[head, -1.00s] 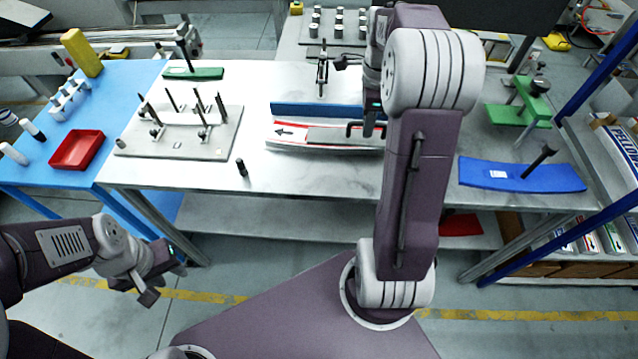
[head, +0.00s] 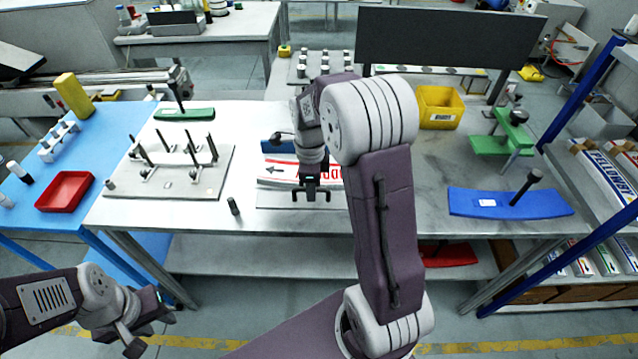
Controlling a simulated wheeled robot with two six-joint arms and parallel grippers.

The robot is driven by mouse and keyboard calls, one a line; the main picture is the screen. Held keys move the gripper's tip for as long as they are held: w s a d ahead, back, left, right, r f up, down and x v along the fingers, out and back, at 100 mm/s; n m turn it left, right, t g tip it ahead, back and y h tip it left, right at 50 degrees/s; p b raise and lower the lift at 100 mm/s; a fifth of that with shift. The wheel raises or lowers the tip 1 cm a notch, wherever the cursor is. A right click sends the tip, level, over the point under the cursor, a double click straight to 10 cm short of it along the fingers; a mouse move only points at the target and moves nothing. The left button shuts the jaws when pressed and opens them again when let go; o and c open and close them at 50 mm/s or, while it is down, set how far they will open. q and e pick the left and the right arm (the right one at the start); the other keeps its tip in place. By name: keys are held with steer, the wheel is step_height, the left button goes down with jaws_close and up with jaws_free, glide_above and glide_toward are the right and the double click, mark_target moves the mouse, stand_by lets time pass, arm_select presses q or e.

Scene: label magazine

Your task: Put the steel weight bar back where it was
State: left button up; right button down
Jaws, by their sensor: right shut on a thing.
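The steel weight bar (head: 275,198) is a flat grey bar in front of the label stack, over the front part of the white table. My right gripper (head: 311,194) is shut on its dark handle. I cannot tell whether the bar touches the table or hangs just above it. The label stack (head: 277,171), white with red print and an arrow, lies just behind the bar, in front of a blue back rail (head: 272,147). My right arm hides their right ends. My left gripper (head: 152,326) is open and empty, low at the left, away from the table.
A plate with upright pins (head: 190,190) and a small black cylinder (head: 233,206) stand left of the bar. A blue curved piece (head: 478,203), a green stand (head: 490,146) and a yellow bin (head: 438,107) are at the right. Bare table (head: 420,180) lies between.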

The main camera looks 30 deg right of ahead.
steer(key=shift+f, duration=1.95)
steer(key=shift+d+f, duration=0.1)
steer(key=c, duration=1.5)
jaws_free()
steer(key=shift+o, duration=0.2)
step_height(320, 180, up, 12)
steer(key=shift+r+p, duration=0.1)
steer(key=shift+p, duration=0.4)
steer(key=s+a+f+n, duration=0.4)
steer(key=s+n, duration=0.2)
steer(key=n, duration=0.6)
steer(key=s+a+f+n+t, duration=0.1)
steer(key=s+a+f+n, duration=0.2)
steer(key=n, duration=0.9)
steer(key=s+f, duration=0.2)
steer(key=s, duration=0.1)
steer(key=shift+s+a+f, duration=0.25)
steer(key=shift+s+a, duration=0.1)
steer(key=shift+s, duration=0.05)
